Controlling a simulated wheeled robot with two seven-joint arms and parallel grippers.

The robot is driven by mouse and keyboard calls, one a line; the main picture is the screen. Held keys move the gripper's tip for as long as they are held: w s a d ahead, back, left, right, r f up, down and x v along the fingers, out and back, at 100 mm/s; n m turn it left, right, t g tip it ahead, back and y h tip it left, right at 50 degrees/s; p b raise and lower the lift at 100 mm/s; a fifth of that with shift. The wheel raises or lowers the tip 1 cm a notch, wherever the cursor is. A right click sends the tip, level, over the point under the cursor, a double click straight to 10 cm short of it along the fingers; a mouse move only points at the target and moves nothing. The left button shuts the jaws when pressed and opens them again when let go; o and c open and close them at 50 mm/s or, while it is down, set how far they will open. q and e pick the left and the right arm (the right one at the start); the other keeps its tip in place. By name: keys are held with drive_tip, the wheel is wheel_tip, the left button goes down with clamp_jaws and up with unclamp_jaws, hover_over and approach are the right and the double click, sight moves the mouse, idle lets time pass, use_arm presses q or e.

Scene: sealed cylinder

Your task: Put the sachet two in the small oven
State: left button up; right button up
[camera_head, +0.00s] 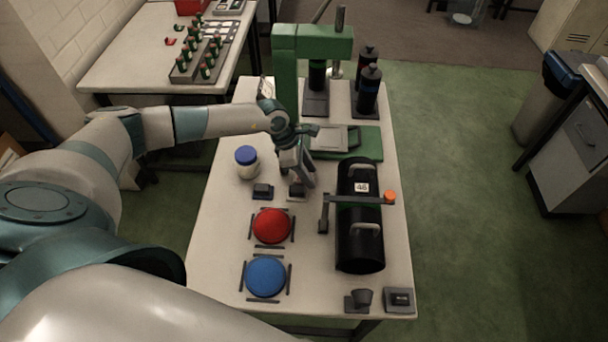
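My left gripper (304,181) comes in from the left and points down over the middle of the white table. Its fingertips are close to a small dark block (297,190); I cannot tell whether they touch it or whether the fingers are open or shut. I cannot make out a thing marked as sachet two. No thing shows clearly as a small oven. A black cylinder (359,250) with two handles and a label reading 46 lies to the right of the gripper. My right gripper is not in view.
A red disc (272,226) and a blue disc (266,277) lie on the table (217,240). A blue-lidded jar (247,168) stands left of the gripper. A green press (286,85) and black bottles (368,92) stand behind. Small dark fixtures (399,300) sit at the front right.

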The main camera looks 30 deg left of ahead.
use_arm(q)
drive_tip(key=shift+f, duration=0.2)
idle(0.3)
drive_tip(key=c, duration=0.8)
drive_tip(key=shift+r, duration=0.1)
drive_tip(key=shift+w+r+b, duration=0.1)
drive_tip(key=shift+r+b, duration=0.3)
drive_tip(key=shift+r, duration=0.15)
wheel_tip(320, 180, up, 9)
drive_tip(key=b, duration=0.3)
drive_tip(key=shift+f, duration=0.15)
